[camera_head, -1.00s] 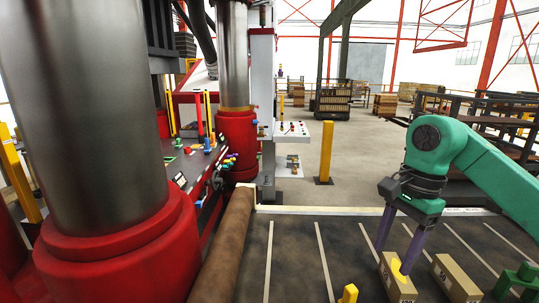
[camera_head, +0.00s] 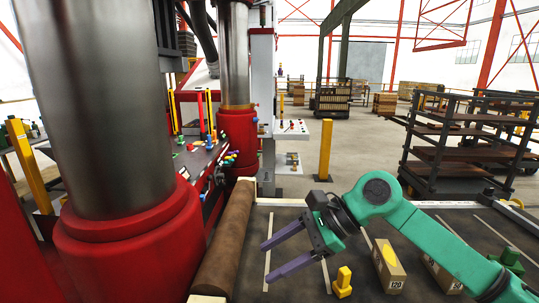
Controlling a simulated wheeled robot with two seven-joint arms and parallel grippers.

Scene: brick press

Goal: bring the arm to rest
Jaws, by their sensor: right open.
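My right arm (camera_head: 415,228) is green and comes in from the lower right, bent at a round joint. Its right gripper (camera_head: 267,262) has two purple fingers, spread apart and empty, pointing left and slightly down. The fingers are over the dark striped table (camera_head: 345,220), left of the boxes; their exact height above it is unclear. My left gripper is not in view.
On the table stand a cardboard box marked 120 (camera_head: 391,272), with a yellow shape on it, another box (camera_head: 441,275) and a yellow piece (camera_head: 343,283). A brown roller (camera_head: 226,240) and red press column (camera_head: 130,255) are left.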

